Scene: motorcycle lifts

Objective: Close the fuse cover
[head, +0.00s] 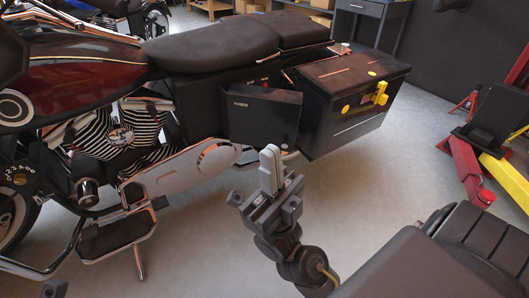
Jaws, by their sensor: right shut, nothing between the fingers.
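The black fuse cover (262,120), with a pale label at its upper left, is on the side of the motorcycle below the rear seat. It stands out from the dark side panel, with a small red part just above it. I cannot tell its exact angle. My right gripper (270,160) is shut and empty, with its fingers pointing up. In the picture it is just below the cover's lower right edge, with no clear contact. Only a small dark piece, possibly of my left gripper (54,289), shows at the bottom left corner; its fingers are not clear.
A black side case (345,110) with a yellow latch is right of the cover. The chrome exhaust (185,168) and footboard (118,235) are at lower left. A red and yellow lift (470,170) stands at the right. Grey floor (380,190) is open between.

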